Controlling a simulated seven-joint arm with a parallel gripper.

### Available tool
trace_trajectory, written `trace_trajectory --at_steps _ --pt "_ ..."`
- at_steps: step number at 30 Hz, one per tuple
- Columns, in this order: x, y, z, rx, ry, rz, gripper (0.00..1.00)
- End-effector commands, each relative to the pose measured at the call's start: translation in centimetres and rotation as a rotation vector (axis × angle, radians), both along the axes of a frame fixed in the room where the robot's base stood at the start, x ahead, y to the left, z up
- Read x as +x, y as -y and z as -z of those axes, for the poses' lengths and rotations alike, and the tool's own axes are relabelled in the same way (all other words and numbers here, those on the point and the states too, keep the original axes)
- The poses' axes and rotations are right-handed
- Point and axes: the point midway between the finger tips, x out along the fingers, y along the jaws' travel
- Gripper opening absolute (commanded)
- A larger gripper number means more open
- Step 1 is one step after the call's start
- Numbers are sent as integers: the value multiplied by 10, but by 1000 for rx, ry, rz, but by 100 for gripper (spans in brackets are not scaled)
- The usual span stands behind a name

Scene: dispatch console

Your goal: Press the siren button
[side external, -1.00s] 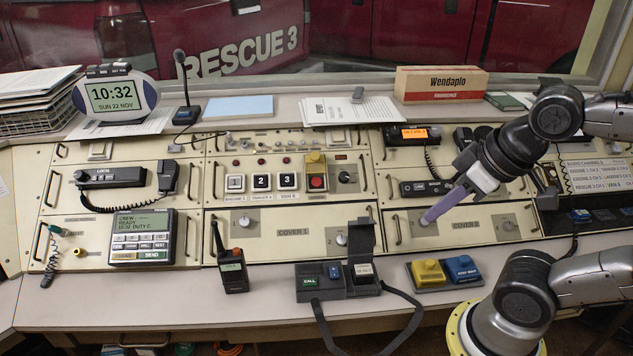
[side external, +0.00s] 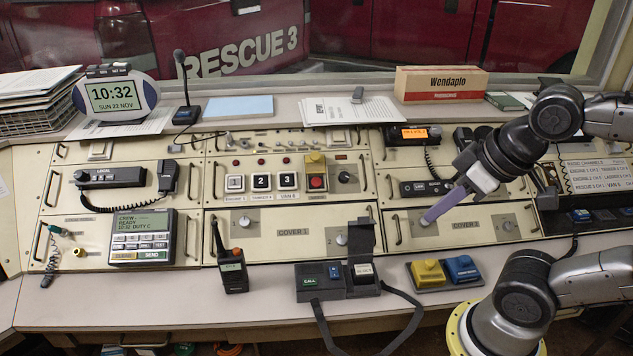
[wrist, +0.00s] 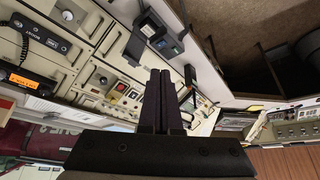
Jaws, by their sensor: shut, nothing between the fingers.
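A red push button (side external: 317,183) sits on the console's upper middle panel, below a raised yellow cover (side external: 315,161). It also shows small in the wrist view (wrist: 122,87). I cannot read a siren label on it or on any other control. A small box (side external: 440,273) with a yellow and a blue button lies on the front desk; its labels are too small to read. My gripper (side external: 427,219) is shut and empty, its purple fingers slanting down over the Cover 2 panel, right of the red button. Whether the tips touch the panel cannot be told.
A grey call box (side external: 322,282) with an upright lid and a strap lies on the desk. A handheld radio (side external: 232,272) stands beside it.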

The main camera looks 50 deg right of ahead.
Motion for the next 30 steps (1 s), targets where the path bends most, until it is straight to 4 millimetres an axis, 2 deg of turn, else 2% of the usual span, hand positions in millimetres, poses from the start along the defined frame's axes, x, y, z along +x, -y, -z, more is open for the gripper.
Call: trace_trajectory --at_steps 16,20,23,26,30 --pt "0 0 0 2 1 4 0" --pt "10 1 -6 10 52 24 0" --pt "30 4 -22 8 159 47 0" --pt "58 8 -44 2 294 67 0" --pt "106 16 -70 -8 454 88 0"
